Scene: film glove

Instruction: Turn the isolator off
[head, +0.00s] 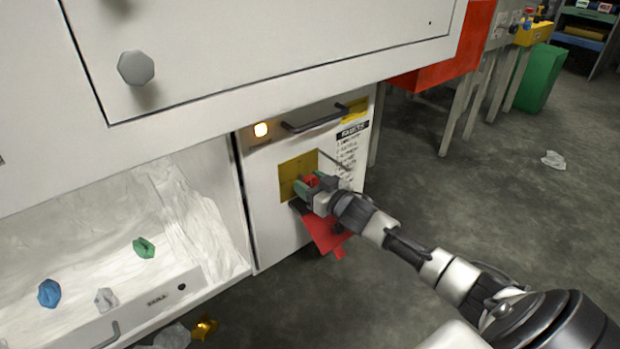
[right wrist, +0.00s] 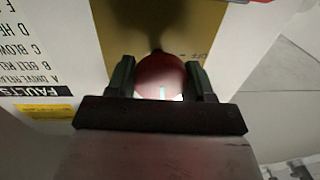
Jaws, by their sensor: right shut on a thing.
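The isolator is a red rotary knob (head: 312,181) on a yellow plate (head: 287,178) on the front of a white cabinet (head: 262,205). My right gripper (head: 315,187) is at the knob, with its green-grey fingers on either side of it. In the right wrist view the round red knob (right wrist: 160,76) sits between the two fingertips (right wrist: 160,82), and the gripper is shut on it. A pale mark shows on the knob's face. Part of the plate's lettering is hidden. My left gripper does not show.
A red tag (head: 325,235) hangs below. An open white tray (head: 150,295) with coloured lumps stands left. Floor at right is mostly clear.

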